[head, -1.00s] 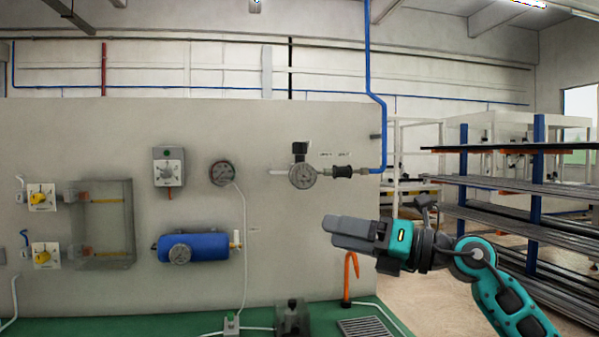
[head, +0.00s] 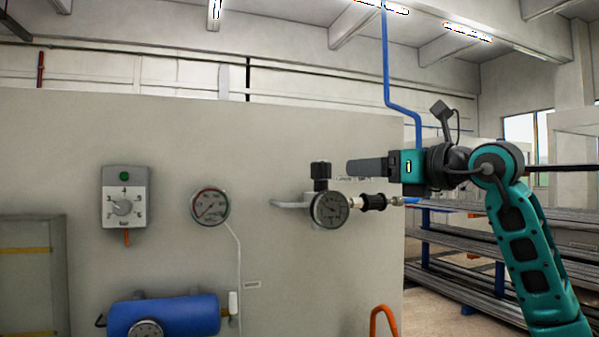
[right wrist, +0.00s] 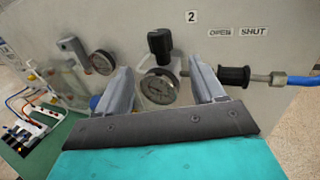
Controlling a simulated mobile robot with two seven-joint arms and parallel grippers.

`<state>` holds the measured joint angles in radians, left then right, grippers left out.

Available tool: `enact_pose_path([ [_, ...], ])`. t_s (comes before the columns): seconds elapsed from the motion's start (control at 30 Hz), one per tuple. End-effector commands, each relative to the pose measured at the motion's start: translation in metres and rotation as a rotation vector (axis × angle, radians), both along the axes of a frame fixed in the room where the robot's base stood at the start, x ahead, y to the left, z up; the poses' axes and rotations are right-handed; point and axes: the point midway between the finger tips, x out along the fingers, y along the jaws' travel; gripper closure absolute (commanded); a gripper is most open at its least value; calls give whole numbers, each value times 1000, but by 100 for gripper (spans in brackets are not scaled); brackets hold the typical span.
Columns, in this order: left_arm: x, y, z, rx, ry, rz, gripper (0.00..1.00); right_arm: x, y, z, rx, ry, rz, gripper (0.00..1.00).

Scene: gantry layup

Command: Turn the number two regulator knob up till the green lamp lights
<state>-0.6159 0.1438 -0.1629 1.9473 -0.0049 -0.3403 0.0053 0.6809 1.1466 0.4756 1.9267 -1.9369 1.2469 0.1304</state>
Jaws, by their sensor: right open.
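The number two regulator has a black knob (head: 321,170) standing upright on top of a round gauge (head: 329,209) on the grey wall panel. In the right wrist view the knob (right wrist: 160,42) and gauge (right wrist: 158,87) show between the fingers, below a "2" label (right wrist: 191,16). My right gripper (head: 350,167) is open and empty, at about knob height and just right of it in the head view. In the wrist view the fingers (right wrist: 160,70) appear apart from the knob. A dark green round spot (head: 124,176) tops a dial box; I cannot tell if it is lit. My left gripper is not in view.
A black sleeve (head: 372,202) on the line right of the gauge has OPEN and SHUT labels. Another gauge (head: 210,205) and a blue tank (head: 164,314) are to the left. An orange hook (head: 382,318) is below. Racks (head: 470,235) stand right.

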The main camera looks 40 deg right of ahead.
Motion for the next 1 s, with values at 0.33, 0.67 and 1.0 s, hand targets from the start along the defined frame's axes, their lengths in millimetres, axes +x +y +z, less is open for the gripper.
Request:
enact_pose_path([
  [0.33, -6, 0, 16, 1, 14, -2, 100, 37, 2, 5, 4, 1, 3, 32],
  [0.67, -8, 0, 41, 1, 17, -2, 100, 103, 6, 3, 5, 0, 3, 32],
  [1.0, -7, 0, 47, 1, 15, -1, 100, 129, 8, 0, 0, -1, 1, 32],
])
